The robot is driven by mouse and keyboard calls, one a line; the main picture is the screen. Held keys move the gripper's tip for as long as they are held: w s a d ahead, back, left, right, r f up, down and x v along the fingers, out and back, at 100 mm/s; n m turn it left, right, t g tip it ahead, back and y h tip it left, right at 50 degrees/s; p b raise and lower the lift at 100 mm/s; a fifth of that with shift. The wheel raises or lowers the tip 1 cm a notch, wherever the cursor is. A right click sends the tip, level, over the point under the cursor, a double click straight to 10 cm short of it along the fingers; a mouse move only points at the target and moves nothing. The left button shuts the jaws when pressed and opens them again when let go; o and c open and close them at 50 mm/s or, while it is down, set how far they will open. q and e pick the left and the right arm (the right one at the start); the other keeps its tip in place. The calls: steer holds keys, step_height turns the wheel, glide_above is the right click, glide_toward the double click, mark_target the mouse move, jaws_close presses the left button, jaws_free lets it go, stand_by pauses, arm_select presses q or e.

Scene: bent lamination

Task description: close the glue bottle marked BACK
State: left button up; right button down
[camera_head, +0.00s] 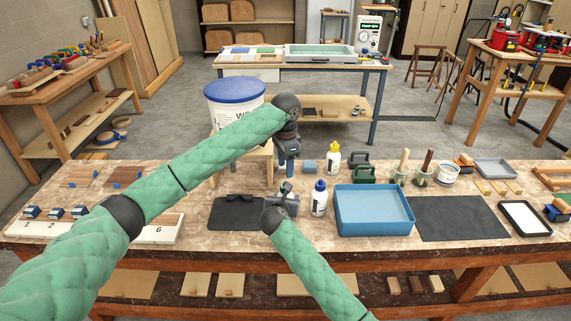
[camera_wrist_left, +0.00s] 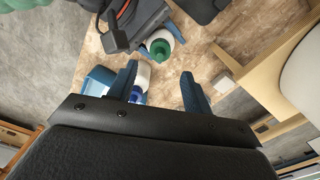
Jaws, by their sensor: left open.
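A white bottle with a blue cap (camera_head: 319,198) stands right of my right gripper (camera_head: 285,203). A white bottle with a yellow top (camera_head: 333,158) stands farther back. In the left wrist view, a white bottle with a green top (camera_wrist_left: 160,44) is close against my right gripper, and a white bottle with blue parts (camera_wrist_left: 141,78) is partly behind a finger. I cannot read BACK on any bottle. My left gripper (camera_head: 288,158) points down behind the right one; its blue fingers (camera_wrist_left: 160,88) are apart and empty. The right fingertips are mostly hidden.
A blue tray (camera_head: 375,222) stands right of the bottles. A dark mat (camera_head: 237,213) lies left of the right gripper, and another dark mat (camera_head: 458,219) lies right of the tray. A dark green clamp-like object (camera_head: 364,174) and brush cups (camera_head: 401,176) stand behind the tray.

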arm_select(q)
steer(key=shift+f, duration=0.1)
steer(key=shift+f, duration=3.9)
steer(key=c, duration=1)
steer(key=o, duration=1.1)
steer(key=shift+c, duration=0.2)
steer(key=shift+r, duration=0.1)
steer(key=shift+r, duration=2.2)
steer(key=shift+c, duration=0.3)
